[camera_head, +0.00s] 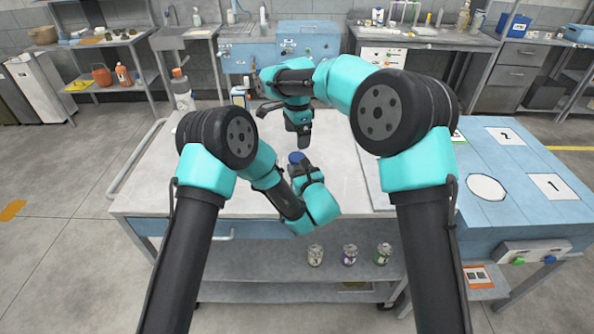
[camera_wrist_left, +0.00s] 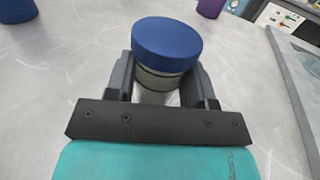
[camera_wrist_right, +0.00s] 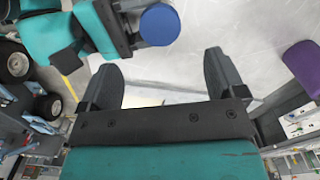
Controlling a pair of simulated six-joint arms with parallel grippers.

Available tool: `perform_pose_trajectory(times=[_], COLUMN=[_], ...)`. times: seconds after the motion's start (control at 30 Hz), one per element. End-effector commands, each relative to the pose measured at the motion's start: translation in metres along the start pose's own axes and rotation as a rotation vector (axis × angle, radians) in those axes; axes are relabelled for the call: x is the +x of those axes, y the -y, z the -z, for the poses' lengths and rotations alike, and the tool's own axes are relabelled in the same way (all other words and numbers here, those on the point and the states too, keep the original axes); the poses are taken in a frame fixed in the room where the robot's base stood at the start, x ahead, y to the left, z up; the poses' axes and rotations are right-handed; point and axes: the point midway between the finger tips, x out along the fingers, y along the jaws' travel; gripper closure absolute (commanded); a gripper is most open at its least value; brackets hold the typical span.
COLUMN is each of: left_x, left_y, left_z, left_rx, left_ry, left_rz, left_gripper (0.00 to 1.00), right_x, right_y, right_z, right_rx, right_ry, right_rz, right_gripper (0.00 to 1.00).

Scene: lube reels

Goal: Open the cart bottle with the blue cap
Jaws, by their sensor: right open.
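The bottle with the blue cap (camera_wrist_left: 167,45) stands between the fingers of my left gripper (camera_wrist_left: 165,85), which is shut on its pale body below the cap. The cap is on the bottle. In the head view the blue cap (camera_head: 296,157) shows above the cart top, with my left gripper (camera_head: 299,172) around the bottle; most of the body is hidden. My right gripper (camera_head: 304,138) is open and empty, above and just behind the cap. In the right wrist view the blue cap (camera_wrist_right: 160,25) lies beyond the open fingers of my right gripper (camera_wrist_right: 160,72), apart from them.
A purple-topped thing (camera_wrist_right: 304,65) and another blue thing (camera_wrist_left: 17,10) stand on the cart. A bottle with an orange cap (camera_head: 182,92) is at the cart's back left. Several cans (camera_head: 349,255) sit on the lower shelf. A blue table (camera_head: 520,190) adjoins at the right. The cart's left part is clear.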

Motion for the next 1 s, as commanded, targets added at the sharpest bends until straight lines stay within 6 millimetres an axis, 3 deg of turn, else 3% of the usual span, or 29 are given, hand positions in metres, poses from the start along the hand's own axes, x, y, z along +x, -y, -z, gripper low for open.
perform_pose_trajectory(times=[0.07,0.47,0.77,1.0], left_x=[0.000,0.000,0.000,0.000], left_y=[0.000,0.000,0.000,0.000], left_z=[0.000,0.000,0.000,0.000], left_rx=[0.000,0.000,0.000,0.000], left_ry=[0.000,0.000,0.000,0.000], left_rz=[0.000,0.000,0.000,0.000], left_gripper=[0.61,1.00,1.00,1.00], right_x=[0.000,0.000,0.005,0.030], right_y=[0.000,0.000,0.000,-0.001], right_z=[0.000,0.000,0.000,0.001], right_rx=[0.000,0.000,0.000,-0.001], right_ry=[0.000,0.000,0.000,-0.001], right_rz=[0.000,0.000,-0.002,-0.002], right_gripper=[0.11,0.11,0.11,0.11])
